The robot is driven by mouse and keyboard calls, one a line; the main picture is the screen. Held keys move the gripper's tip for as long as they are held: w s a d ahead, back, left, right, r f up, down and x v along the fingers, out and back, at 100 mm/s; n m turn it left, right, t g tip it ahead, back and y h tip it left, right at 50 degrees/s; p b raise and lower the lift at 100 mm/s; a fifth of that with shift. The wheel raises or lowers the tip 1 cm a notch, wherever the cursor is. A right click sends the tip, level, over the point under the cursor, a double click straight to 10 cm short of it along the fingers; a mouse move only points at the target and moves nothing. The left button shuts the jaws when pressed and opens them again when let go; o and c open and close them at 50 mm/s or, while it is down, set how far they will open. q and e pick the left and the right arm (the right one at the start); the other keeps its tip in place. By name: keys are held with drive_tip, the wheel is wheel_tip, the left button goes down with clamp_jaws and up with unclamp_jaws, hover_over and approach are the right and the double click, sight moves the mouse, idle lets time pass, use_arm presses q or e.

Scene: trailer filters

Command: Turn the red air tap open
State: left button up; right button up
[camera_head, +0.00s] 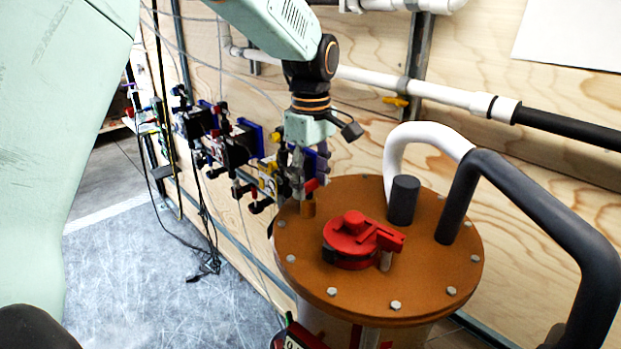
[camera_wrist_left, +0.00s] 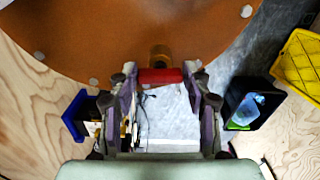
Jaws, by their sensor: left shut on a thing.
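The red air tap (camera_head: 312,184) is a small red handle on a brass fitting (camera_head: 308,208) at the left edge of the orange-brown filter lid (camera_head: 420,290). My left gripper (camera_head: 304,182) reaches down to it from above and is shut on the red handle. In the left wrist view, the red handle (camera_wrist_left: 160,76) lies crosswise between the two fingertips (camera_wrist_left: 160,84), with the brass fitting (camera_wrist_left: 159,55) just beyond it. The fingers partly hide the tap in the head view. My right gripper is not in view.
A large red cap (camera_head: 352,240) sits on the lid. White and black pipes (camera_head: 440,142) rise on its right side. Pumps and valves (camera_head: 215,140) line the plywood wall behind. Grey floor (camera_head: 150,270) is open at the left. A black bin (camera_wrist_left: 250,103) shows in the wrist view.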

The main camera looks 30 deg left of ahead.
sight(310, 184)
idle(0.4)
use_arm(q)
drive_tip(key=o, duration=1.2)
drive_tip(key=shift+c, duration=0.2)
wheel_tip(310, 184, up, 12)
